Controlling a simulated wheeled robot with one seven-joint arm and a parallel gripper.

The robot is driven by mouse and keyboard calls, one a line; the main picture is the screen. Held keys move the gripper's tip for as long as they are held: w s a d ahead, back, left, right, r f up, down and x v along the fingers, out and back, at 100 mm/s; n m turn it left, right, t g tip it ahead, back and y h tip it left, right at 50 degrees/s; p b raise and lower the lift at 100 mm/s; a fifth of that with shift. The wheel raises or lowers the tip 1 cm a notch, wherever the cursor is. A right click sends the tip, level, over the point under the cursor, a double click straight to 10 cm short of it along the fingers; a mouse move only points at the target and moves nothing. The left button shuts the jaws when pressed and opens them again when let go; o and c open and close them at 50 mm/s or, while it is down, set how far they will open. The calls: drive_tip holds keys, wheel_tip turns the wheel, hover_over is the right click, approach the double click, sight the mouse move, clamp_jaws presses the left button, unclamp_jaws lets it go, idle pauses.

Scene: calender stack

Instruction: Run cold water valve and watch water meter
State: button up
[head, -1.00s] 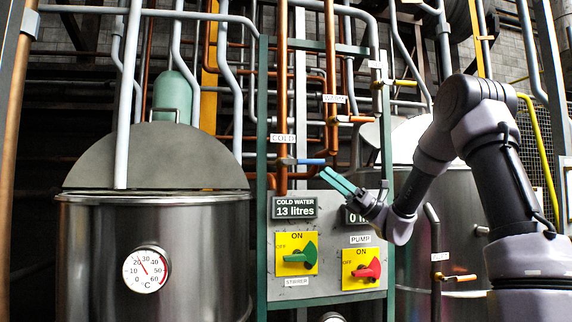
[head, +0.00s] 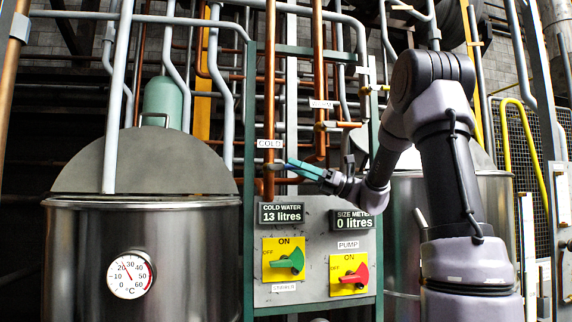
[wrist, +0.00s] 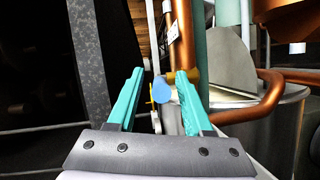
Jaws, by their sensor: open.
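The cold water valve sits on the copper pipe (head: 269,95) under the COLD label (head: 270,143) in the head view. Its blue lever shows end-on in the wrist view (wrist: 160,89), between my open teal fingers. My gripper (head: 293,167) is at the valve, and its fingers mostly cover the lever in the head view. Contact cannot be told. In the wrist view, my gripper (wrist: 158,95) shows space on both sides of the lever. The cold water meter (head: 282,213), just below, reads 13 litres.
A size meter (head: 352,220) reads 0 litres. Below are a green stirrer switch (head: 284,260) and a red pump switch (head: 350,275). A steel vat with a dial thermometer (head: 130,274) stands left.

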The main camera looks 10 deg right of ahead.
drive_tip(key=shift+x, duration=1.5)
clamp_jaws()
idle(0.4)
